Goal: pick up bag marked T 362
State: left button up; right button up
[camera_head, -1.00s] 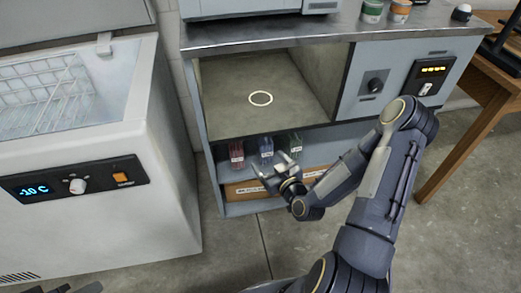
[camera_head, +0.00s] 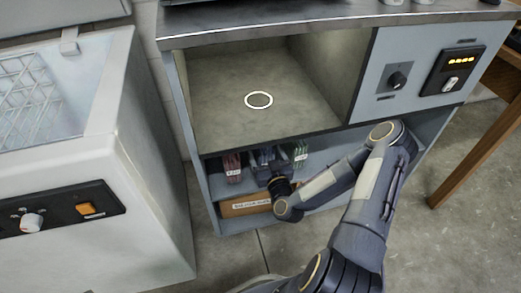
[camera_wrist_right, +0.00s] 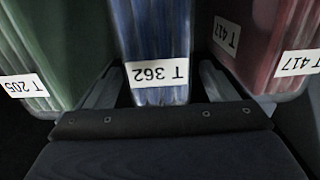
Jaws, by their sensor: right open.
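The blue bag marked T 362 (camera_wrist_right: 155,35) stands in the middle of the right wrist view, its label upside down there. In the head view the blue bag (camera_head: 265,153) is on the lower shelf, mostly hidden behind my right gripper (camera_head: 270,165). In the wrist view my right gripper (camera_wrist_right: 158,90) is open, with one finger on each side of the blue bag's near end. I cannot tell whether the fingers touch it. My left gripper does not show.
A green bag marked T 205 (camera_wrist_right: 62,50) and red bags, one marked T 417 (camera_wrist_right: 283,45), flank the blue one closely. A cardboard box (camera_head: 245,204) lies below. The shelf top (camera_head: 225,140) edge is above my arm. A white freezer (camera_head: 150,190) stands left.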

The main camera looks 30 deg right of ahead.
jog(key=shift+x, duration=1.5)
jog(key=shift+a+r, duration=0.1)
jog(key=c, duration=1.3)
